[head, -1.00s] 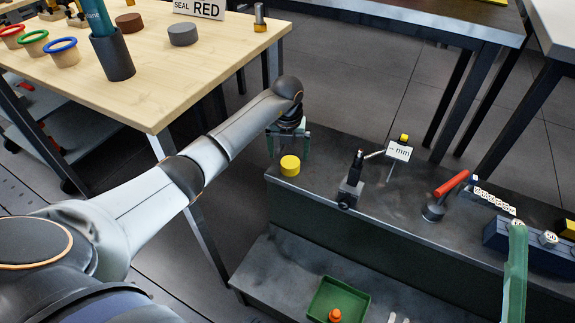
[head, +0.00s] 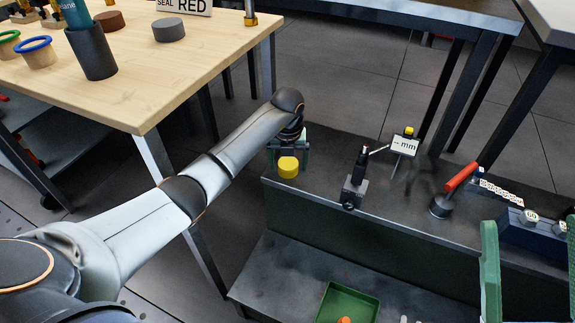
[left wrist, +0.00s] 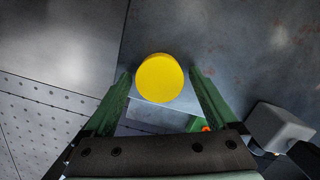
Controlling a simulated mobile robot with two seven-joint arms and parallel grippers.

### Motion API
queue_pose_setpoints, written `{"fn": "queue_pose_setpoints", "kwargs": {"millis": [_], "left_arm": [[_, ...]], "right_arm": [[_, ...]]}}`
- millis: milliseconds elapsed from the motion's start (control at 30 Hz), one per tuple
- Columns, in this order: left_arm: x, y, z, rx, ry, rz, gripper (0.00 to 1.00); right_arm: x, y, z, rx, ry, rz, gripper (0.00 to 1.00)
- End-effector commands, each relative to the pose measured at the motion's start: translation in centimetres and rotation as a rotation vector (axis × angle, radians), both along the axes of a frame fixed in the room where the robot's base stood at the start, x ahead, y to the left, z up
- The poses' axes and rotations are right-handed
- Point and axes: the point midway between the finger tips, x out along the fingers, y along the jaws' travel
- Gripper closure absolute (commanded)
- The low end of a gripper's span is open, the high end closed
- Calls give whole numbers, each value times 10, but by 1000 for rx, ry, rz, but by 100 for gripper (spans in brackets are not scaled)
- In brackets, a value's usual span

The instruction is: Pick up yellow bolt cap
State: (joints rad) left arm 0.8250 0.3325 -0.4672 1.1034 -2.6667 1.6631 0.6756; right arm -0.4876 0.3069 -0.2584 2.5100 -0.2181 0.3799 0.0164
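The yellow bolt cap (head: 287,168) is a short round cylinder standing near the left end of the dark bench. My left gripper (head: 288,152) points down over it, with a green finger on either side. In the left wrist view the cap (left wrist: 159,77) shows round between the two fingertips of the left gripper (left wrist: 160,72). The fingers are open, and small gaps show between them and the cap.
A black stand with a gauge marked mm (head: 404,146) stands right of the cap. A red-handled tool (head: 460,178) is further right. A green tray (head: 350,302) with an orange piece (head: 345,320) lies on the lower shelf. A wooden table (head: 150,85) is at the left.

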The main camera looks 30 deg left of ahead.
Motion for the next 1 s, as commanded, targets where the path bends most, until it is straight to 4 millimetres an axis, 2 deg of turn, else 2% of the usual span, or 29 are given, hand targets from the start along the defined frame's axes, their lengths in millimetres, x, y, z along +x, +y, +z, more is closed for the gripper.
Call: {"fn": "queue_pose_setpoints", "kwargs": {"millis": [67,633,1000], "left_arm": [[0,0,0,0,0,0,18],[0,1,0,1,0,0,82],[0,2,2,1,0,1,84]], "right_arm": [[0,0,0,2,0,0,20],[0,0,1,4,-3,1,20],[0,0,3,4,-3,1,20]]}}
